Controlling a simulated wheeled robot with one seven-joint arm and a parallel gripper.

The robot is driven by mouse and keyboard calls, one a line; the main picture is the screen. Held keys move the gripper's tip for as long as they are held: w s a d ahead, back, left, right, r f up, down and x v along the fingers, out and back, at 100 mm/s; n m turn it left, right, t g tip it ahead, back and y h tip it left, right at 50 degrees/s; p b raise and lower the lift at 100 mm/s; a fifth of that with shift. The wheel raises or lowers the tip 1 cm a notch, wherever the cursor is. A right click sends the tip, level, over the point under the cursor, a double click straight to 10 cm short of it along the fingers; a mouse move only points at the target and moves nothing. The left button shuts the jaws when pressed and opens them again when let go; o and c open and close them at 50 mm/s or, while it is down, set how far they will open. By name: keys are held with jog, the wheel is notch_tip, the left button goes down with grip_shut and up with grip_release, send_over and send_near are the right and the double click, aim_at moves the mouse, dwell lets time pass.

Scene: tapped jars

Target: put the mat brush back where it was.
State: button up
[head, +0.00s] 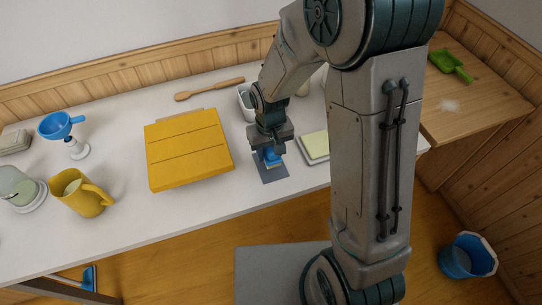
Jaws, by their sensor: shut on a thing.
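My gripper (271,148) points down over the right part of the white table. It is shut on a small blue thing, which looks like the mat brush (272,157). The gripper hides the upper part of the brush. A grey-blue mat (272,176) lies on the table under the brush, near the front edge. I cannot tell whether the brush touches the mat or is just above it.
A yellow lidded box (187,150) lies left of my gripper, and a pale green pad on a white tray (314,147) lies close on its right. A white container (245,101) stands behind. A yellow jug (82,194) and blue funnel (60,125) stand at left.

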aim_at(270, 158)
jog(key=shift+f, duration=1.65)
jog(key=shift+f, duration=0.2)
jog(key=o, duration=0.9)
jog(key=shift+r, duration=0.15)
